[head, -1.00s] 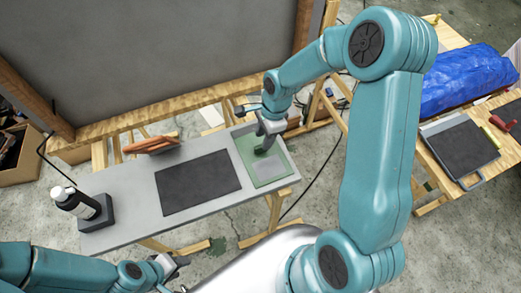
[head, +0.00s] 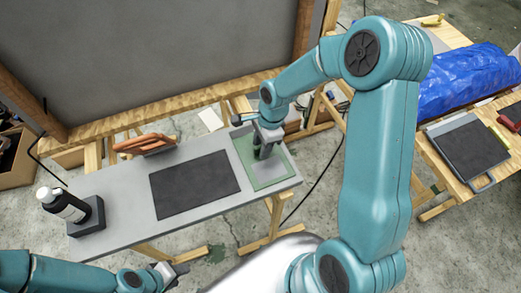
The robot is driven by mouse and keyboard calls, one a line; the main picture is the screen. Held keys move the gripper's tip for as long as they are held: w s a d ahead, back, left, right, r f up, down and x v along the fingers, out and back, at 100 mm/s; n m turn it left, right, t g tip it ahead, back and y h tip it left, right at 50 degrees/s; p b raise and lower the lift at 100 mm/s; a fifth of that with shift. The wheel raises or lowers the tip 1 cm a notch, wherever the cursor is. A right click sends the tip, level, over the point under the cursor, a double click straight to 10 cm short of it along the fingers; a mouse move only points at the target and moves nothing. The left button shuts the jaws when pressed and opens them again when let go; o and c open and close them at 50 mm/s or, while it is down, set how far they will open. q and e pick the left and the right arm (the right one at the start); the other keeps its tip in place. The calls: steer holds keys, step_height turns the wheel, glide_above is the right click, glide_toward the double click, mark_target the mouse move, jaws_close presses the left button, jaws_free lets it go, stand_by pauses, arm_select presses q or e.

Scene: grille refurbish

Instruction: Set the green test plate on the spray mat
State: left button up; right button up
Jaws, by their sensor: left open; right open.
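A flat green piece (head: 243,148) lies at the right end of the grey bench top. A smaller pale grey-green plate (head: 267,171) lies on its near part. I cannot tell which of the two is the test plate. A dark rectangular mat (head: 194,184) lies bare in the middle of the bench, left of the green piece. My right gripper (head: 264,153) points down over the green piece, open, just behind the pale plate; contact is hard to judge. My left gripper (head: 175,270) is open and empty in front of the bench's near edge.
A black bottle (head: 66,207) stands in a dark holder (head: 92,219) at the bench's left end. An orange-brown object (head: 143,143) sits at the back edge. A large grey panel (head: 160,55) rises behind. A side table at right holds a dark tray (head: 468,148) and blue tarp (head: 465,80).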

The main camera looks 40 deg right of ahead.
jaws_close()
steer(key=shift+r+p, duration=0.4)
steer(key=shift+r, duration=0.4)
steer(key=shift+r+p, duration=0.95)
steer(key=shift+r, duration=0.8)
